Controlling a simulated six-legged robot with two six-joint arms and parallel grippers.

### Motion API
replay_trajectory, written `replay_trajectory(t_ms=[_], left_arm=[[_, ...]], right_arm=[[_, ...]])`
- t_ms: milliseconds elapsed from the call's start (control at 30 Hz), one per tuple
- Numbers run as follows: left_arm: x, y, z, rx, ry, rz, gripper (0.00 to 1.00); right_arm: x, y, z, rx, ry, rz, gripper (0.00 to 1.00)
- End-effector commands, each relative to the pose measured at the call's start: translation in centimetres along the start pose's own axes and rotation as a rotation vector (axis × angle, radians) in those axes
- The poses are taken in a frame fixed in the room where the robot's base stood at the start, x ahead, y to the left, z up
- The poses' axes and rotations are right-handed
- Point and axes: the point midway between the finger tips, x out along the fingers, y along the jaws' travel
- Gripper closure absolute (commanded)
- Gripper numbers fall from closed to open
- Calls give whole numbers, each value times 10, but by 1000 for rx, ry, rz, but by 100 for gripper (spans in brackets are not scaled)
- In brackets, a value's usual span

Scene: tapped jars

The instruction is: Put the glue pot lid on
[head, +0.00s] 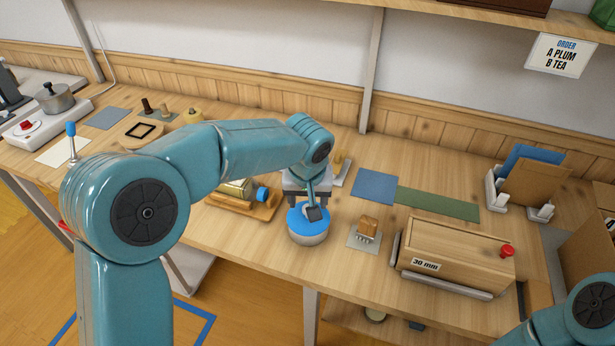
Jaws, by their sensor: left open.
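A low round pale pot, which looks like the glue pot (308,239), stands near the front edge of the bench. A blue disc, which looks like its lid (296,221), covers its top and looks level; I cannot tell how fully it is seated. My left gripper (316,212) is right above the blue disc, pointing down, with its jaws open. A dark fingertip overlaps the disc's middle; whether it touches is unclear. My right arm shows only at the lower right corner, and its gripper is out of view.
A wooden tray (262,211) with a blue-knobbed item lies to the left. Blue (374,186) and green (438,203) mats lie flat behind.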

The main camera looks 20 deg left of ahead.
Motion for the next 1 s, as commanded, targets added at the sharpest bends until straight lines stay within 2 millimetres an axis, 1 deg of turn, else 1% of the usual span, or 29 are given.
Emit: replay_trajectory(t_ms=[33, 200, 300, 433, 500, 633, 1000], left_arm=[[-15, 0, -1, 0, 6, 3, 40], [-62, 1, -1, 0, 6, 3, 40], [-86, 1, -1, 0, 4, 4, 40], [-108, 0, -1, 1, 4, 3, 40], [-116, 0, 0, 1, 2, 1, 40], [-124, 0, 0, 1, 0, 1, 40], [-124, 0, 0, 0, 0, 1, 40]], right_arm=[[0, 0, 0, 0, 0, 0, 18], [-2, -1, 0, 0, 0, 0, 18], [-3, -1, 0, 0, 0, 0, 18], [-4, -2, 0, 0, 0, 0, 18], [-5, -2, 0, 0, 0, 0, 18], [-5, -2, 0, 0, 0, 0, 18], [-5, -2, 0, 0, 0, 0, 18]])
